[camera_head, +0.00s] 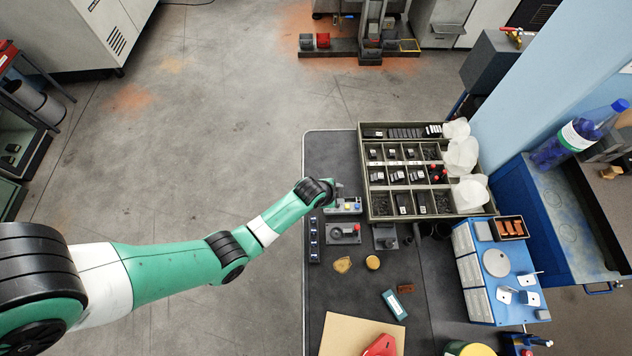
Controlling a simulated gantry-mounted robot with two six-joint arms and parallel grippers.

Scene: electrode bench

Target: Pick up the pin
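My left arm reaches in from the left, and its gripper (339,193) is over the back left part of the dark bench (320,160). It is just left of the sorting tray and above a small grey box with coloured buttons (345,207). The fingers are small and mostly hidden behind the wrist, so I cannot tell whether they are open or shut, or whether they hold anything. I cannot make out a pin for certain; it may be too small or hidden by my gripper. My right gripper is not in view.
A compartmented tray (364,172) holds many small dark parts. A blue cabinet (478,306) stands at right.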

